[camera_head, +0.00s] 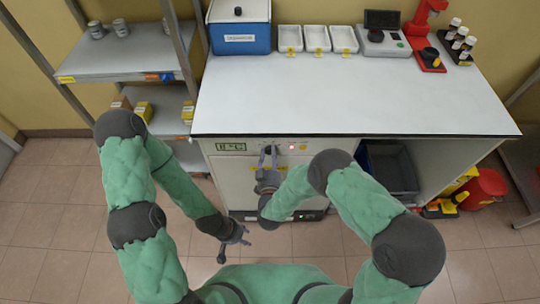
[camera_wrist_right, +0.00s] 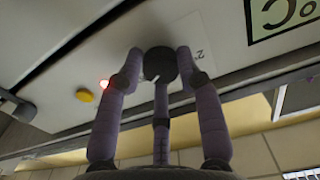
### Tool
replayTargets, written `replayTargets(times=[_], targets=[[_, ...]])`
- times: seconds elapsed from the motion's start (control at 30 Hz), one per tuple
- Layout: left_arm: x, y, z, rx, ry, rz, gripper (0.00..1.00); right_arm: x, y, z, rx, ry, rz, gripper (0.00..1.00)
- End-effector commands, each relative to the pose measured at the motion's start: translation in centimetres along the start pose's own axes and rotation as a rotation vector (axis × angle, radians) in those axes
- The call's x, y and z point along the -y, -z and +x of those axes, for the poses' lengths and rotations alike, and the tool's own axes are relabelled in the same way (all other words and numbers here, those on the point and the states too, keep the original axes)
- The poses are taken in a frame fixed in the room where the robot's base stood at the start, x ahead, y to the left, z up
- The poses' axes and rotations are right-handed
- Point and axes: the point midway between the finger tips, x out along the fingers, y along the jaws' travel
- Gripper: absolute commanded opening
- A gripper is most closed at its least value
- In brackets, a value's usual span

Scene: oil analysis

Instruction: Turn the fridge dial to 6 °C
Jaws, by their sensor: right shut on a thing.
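The fridge (camera_head: 228,170) is the white-fronted unit under the worktop. Its dark round dial (camera_wrist_right: 160,62) shows in the right wrist view between my right gripper's fingers. My right gripper (camera_head: 268,152) is at the fridge's upper front; in the right wrist view its fingertips (camera_wrist_right: 159,68) are shut on the dial from both sides. A small "2°" mark (camera_wrist_right: 200,54) is beside the dial; the pointer's setting cannot be read. My left gripper (camera_head: 240,239) hangs low in front of the fridge, apart from it, and its opening is unclear.
A green-framed display (camera_head: 230,147) is left of the dial, its reading too small. The worktop (camera_head: 330,100) overhangs. A grey bin (camera_head: 393,172) is in the open bay right of the fridge.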

Motion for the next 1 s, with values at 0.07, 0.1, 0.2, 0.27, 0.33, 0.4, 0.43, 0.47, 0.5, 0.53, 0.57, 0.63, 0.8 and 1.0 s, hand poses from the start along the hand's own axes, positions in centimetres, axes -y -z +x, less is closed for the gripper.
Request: replayTargets(times=[0.07,0.1,0.2,0.27,0.33,0.4,0.43,0.47,0.5,0.53,0.57,0.63,0.8,1.0], targets=[[0.04,0.01,0.10,0.000,0.000,0.000,0.40,0.07,-0.21,-0.07,0.005,0.003,-0.044,0.04],[0.05,0.01,0.14,0.000,0.000,0.000,0.40,0.06,-0.21,-0.07,0.005,0.003,-0.070,0.04],[0.08,0.02,0.23,0.000,0.000,0.000,0.40,0.05,-0.23,-0.07,0.005,0.004,-0.147,0.04],[0.10,0.02,0.28,0.000,0.000,0.000,0.40,0.04,-0.24,-0.07,0.005,0.004,-0.198,0.04],[0.12,0.02,0.34,0.000,0.000,0.000,0.40,0.03,-0.25,-0.08,0.005,0.004,-0.259,0.04],[0.14,0.02,0.38,0.000,0.000,0.000,0.40,0.02,-0.25,-0.08,0.006,0.004,-0.320,0.04],[0.14,0.02,0.40,0.000,0.000,0.000,0.40,0.02,-0.25,-0.09,0.006,0.004,-0.346,0.04],[0.15,0.02,0.42,0.000,0.000,0.000,0.40,0.01,-0.26,-0.09,0.006,0.004,-0.371,0.04],[0.16,0.02,0.44,0.000,0.000,0.000,0.40,0.01,-0.26,-0.10,0.006,0.005,-0.404,0.04],[0.16,0.02,0.46,0.000,0.000,0.000,0.40,0.00,-0.26,-0.10,0.006,0.005,-0.427,0.04],[0.17,0.03,0.47,0.000,0.000,0.000,0.40,0.00,-0.27,-0.11,0.006,0.005,-0.450,0.04],[0.18,0.02,0.50,0.000,0.000,0.000,0.40,-0.01,-0.28,-0.12,0.007,0.005,-0.502,0.04],[0.20,0.02,0.55,0.000,0.000,0.000,0.40,-0.04,-0.31,-0.15,0.008,0.006,-0.605,0.04],[0.21,0.03,0.58,0.000,0.000,0.000,0.40,-0.07,-0.33,-0.18,0.008,0.007,-0.683,0.03]])
